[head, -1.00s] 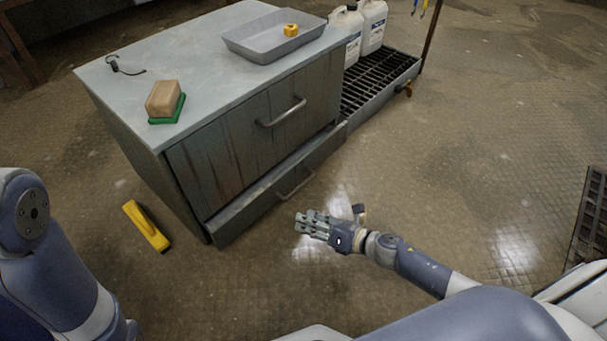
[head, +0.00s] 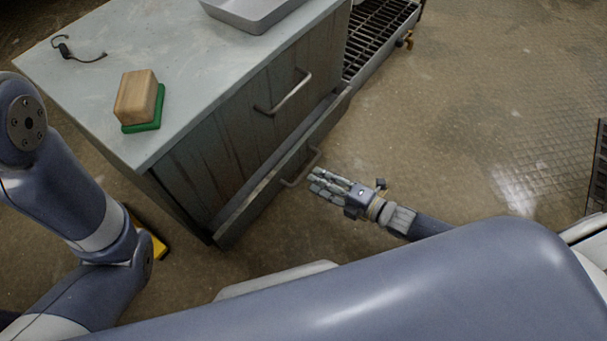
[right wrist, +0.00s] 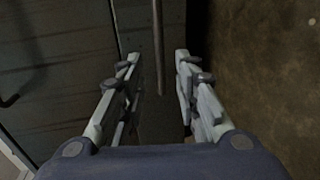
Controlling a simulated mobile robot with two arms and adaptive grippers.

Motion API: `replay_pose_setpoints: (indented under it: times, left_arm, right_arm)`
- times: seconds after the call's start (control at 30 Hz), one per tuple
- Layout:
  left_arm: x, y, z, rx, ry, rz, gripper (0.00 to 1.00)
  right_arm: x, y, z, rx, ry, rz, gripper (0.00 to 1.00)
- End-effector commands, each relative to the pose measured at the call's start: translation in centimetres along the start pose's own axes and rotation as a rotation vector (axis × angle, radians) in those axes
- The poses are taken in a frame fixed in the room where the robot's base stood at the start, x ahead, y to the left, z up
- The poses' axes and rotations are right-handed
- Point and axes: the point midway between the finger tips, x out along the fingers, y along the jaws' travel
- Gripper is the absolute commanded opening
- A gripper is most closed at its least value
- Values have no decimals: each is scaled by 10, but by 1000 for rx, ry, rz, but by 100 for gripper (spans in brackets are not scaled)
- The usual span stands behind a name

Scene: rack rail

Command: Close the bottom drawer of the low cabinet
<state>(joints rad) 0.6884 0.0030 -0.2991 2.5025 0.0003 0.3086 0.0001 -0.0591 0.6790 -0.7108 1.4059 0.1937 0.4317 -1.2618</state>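The low cabinet (head: 225,150) has a pale top and dark wooden fronts. Its bottom drawer (head: 262,198) stands partly out, with a gap behind its front. The drawer's bar handle (head: 313,158) is on that front. My right gripper (head: 314,183) is low, just in front of the bottom drawer near its handle. In the right wrist view my right gripper (right wrist: 157,65) is open, with a dark handle bar (right wrist: 158,45) showing between the fingers. I cannot tell whether it touches. My left arm is at the left; its gripper is out of view.
On the cabinet top are a wooden block on a green base (head: 137,98), a grey tray (head: 250,12) and a small dark hook-like item (head: 66,50). A yellow object (head: 158,248) lies on the floor, partly behind my left arm.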

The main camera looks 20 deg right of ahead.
Motion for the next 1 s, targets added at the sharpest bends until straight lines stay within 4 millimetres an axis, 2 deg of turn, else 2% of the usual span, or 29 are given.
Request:
replay_pose_setpoints:
  times: [0.03, 0.1, 0.3, 0.43, 0.73, 0.87, 1.0]
  left_arm:
    - [-5, 3, -8, 1, 16, 5, 95]
    - [-15, 4, -8, 0, 6, 2, 95]
    - [-28, 7, -11, 0, 4, 2, 95]
    - [-31, 7, -12, 0, 3, 2, 95]
    - [-30, 8, -12, 0, 4, 2, 95]
    - [-30, 8, -12, 0, 4, 2, 95]
    - [-30, 8, -12, 0, 3, 2, 95]
  right_arm:
    - [13, -5, 0, -1, 2, 4, 30]
    - [26, -5, 0, -1, 1, 4, 30]
    - [52, -3, 0, 0, 0, 1, 30]
    - [60, -2, 0, -1, 0, -1, 30]
    - [61, 0, 0, -1, 0, -1, 30]
    - [61, -1, 0, -1, 0, -1, 0]
    - [61, -1, 0, -1, 0, -1, 0]
